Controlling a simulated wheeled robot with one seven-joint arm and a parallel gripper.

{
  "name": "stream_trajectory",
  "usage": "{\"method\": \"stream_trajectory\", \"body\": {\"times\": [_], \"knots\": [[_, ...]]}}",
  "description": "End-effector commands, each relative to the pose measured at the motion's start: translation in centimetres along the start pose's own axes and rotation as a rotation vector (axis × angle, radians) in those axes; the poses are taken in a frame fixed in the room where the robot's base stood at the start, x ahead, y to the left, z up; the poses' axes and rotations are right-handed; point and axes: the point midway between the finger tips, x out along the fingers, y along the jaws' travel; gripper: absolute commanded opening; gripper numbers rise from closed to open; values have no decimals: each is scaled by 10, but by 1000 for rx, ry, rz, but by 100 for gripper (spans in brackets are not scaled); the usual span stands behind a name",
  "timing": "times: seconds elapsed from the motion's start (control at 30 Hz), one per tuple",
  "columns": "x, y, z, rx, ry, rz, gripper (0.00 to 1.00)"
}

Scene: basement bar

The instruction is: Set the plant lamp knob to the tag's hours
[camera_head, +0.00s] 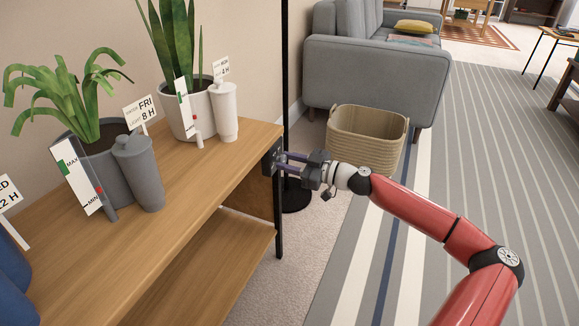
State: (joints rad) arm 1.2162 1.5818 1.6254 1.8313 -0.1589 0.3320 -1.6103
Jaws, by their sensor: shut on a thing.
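My gripper (283,161) is at the right end of the wooden shelf, with its fingers against a small dark box (270,158) mounted there. It is shut on what appears to be the box's knob, which the fingers hide; its setting cannot be read. A tag (140,112) in the grey pot at the left reads "FRI" and "8 H". A tag (222,68) by the white pot further back appears to read "4 H"; its day is too small to be sure. A third tag (8,195), cut off at the left edge, shows "ED" and "2 H".
The wooden shelf (190,205) carries potted plants, a grey watering vessel (138,172), a white one (223,112) and level gauges. A black pole stands behind the shelf end. A wicker basket (367,138) and grey sofa (375,75) stand beyond my gripper.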

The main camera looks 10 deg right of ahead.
Motion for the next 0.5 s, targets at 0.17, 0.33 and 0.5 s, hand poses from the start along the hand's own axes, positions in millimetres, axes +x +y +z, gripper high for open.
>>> {"method": "stream_trajectory", "body": {"times": [0.17, 0.33, 0.5], "knots": [[0, -1, 1, 168, 0, -2, 7], [0, 0, 0, 331, 0, -1, 7], [0, 0, 0, 492, -1, -1, 7]]}}
